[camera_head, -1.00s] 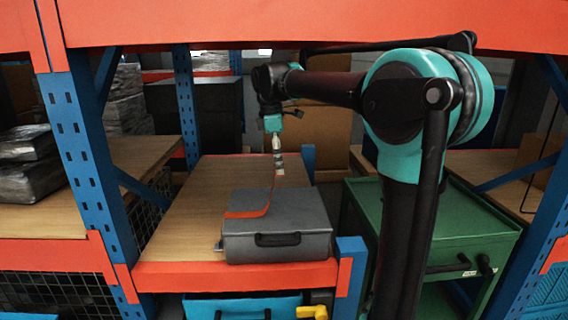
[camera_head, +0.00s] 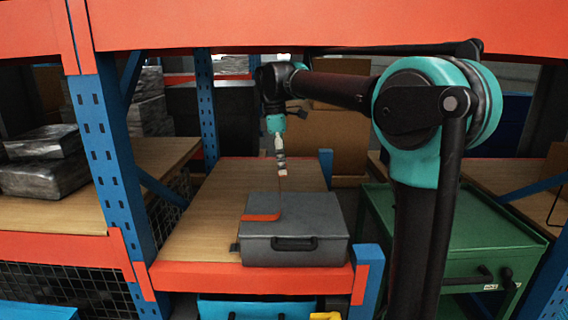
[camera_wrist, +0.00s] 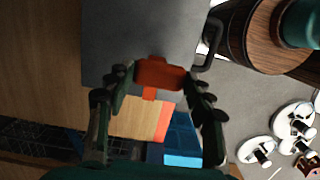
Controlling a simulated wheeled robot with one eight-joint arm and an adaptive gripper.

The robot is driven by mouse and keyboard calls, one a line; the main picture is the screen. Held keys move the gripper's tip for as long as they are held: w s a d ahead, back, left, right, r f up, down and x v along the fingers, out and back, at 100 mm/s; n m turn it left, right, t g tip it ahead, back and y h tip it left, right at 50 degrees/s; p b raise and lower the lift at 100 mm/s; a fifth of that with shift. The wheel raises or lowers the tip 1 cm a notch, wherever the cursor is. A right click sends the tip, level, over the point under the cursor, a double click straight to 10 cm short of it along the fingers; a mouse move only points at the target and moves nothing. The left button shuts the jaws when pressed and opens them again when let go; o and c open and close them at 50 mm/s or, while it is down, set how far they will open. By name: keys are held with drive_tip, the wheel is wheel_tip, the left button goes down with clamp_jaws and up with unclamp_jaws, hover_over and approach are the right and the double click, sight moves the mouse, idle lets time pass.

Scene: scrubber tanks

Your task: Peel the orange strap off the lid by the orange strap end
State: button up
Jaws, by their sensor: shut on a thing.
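A grey case (camera_head: 310,220) with a black front handle stands on the wooden shelf. The orange strap (camera_head: 262,217) lies flat on the left part of its lid. From there the strap rises as a thin, nearly edge-on line to my gripper (camera_head: 282,172), which hangs above the lid. In the wrist view, my gripper (camera_wrist: 162,75) has its fingers on both sides of the orange strap end (camera_wrist: 158,74) and is shut on it. The grey case (camera_wrist: 140,35) fills the upper middle there.
The shelf board (camera_head: 200,220) is bare left of the case, with an orange front beam (camera_head: 250,279). A blue upright (camera_head: 105,140) stands left, and a short blue post (camera_head: 367,262) at front right. A green cabinet (camera_head: 450,230) stands right. An orange beam (camera_head: 300,25) crosses above.

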drive_tip(key=a+r, duration=0.2)
drive_tip(key=a, duration=0.5)
drive_tip(key=shift+s+a, duration=0.2)
idle(0.7)
drive_tip(key=shift+a, duration=0.1)
drive_tip(key=a, duration=0.6)
drive_tip(key=shift+s+r, duration=0.15)
idle(0.6)
